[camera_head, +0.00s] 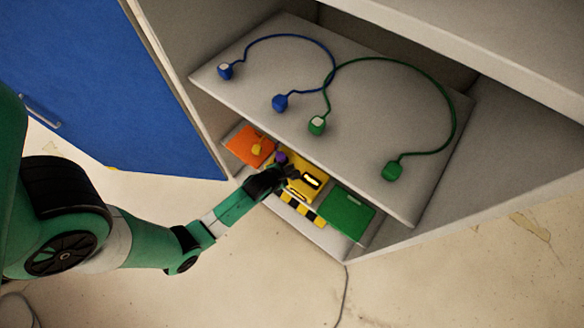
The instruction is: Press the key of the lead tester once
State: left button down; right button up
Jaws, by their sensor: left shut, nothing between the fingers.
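A yellow device (319,172) with a small lit window (311,181) sits on the lower shelf, between an orange block and a green block. It looks like the lead tester, though no label can be read. A purple knob (282,156) shows beside my fingertips, partly covered. My left gripper (290,172) is shut and empty, at the left part of the yellow device. The gripper hides that part, so I cannot tell which piece is the key or whether I touch it. My right gripper is not in view.
The upper shelf (310,60) overhangs the lower one closely. On it lie a blue lead (290,37) and a green lead (452,105) with plugs. An orange block (243,143) and a green block (347,212) flank the device. A blue door (90,80) stands open at left.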

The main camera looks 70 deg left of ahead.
pick_arm(q)
jog(key=shift+f+b, duration=1.3)
jog(key=shift+f, duration=0.65)
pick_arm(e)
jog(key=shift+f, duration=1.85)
pick_arm(q)
jog(key=shift+f+b, duration=0.4)
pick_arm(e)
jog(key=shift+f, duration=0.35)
pick_arm(q)
jog(key=shift+f+b, duration=0.45)
jog(key=shift+f, duration=0.05)
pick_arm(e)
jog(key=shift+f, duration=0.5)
pick_arm(q)
jog(key=shift+r, duration=0.1)
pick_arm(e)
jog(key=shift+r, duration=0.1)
pick_arm(q)
jog(key=shift+r+p, duration=0.8)
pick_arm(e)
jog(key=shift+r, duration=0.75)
pick_arm(q)
notch_tip(320, 180, up, 5)
jog(key=p, duration=0.4)
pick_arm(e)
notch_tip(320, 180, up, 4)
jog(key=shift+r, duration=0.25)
